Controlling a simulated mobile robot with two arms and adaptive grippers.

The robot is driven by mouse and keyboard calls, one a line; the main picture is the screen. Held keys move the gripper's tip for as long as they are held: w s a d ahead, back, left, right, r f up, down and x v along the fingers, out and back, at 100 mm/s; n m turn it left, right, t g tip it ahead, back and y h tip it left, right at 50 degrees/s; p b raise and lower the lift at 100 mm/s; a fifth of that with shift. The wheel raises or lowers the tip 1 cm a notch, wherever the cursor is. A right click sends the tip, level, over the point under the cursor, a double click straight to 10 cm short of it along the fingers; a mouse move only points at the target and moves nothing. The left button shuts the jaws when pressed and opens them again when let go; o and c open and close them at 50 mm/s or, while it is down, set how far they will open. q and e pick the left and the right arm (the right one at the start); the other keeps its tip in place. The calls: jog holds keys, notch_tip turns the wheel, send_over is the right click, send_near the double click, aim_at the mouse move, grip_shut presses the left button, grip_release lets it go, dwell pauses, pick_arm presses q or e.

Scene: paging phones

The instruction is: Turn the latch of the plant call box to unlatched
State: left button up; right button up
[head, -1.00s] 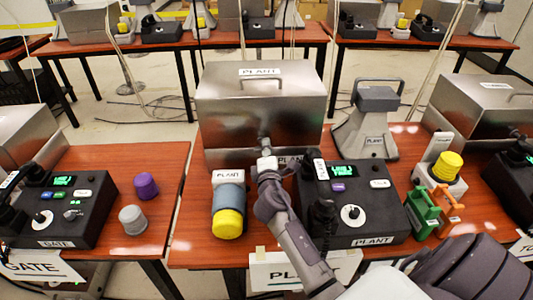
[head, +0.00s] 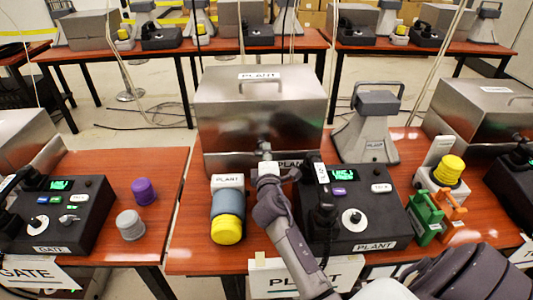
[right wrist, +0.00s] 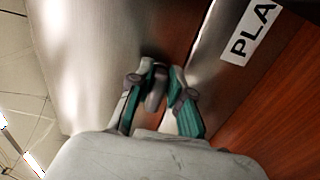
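The plant call box (head: 225,105) is a steel box with a PLANT label and a top handle, standing on the middle table. Its latch (head: 264,145) is a small dark piece low on the front face. My right gripper (head: 266,158) is at this latch. In the right wrist view, the fingers of my right gripper (right wrist: 160,78) stand on both sides of the dark latch (right wrist: 155,92) and appear closed on it. The fingers partly hide the latch, so its angle is hard to tell. My left gripper is not in view.
A black PLANT phone console (head: 380,212) stands right of my arm. A grey PLANT horn (head: 368,135) stands behind the console. Green and orange holders (head: 428,215) are at the right. A GATE table is at left.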

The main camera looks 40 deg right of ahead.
jog(key=o, duration=0.3)
jog(key=v, duration=1.2)
jog(key=shift+s, duration=0.1)
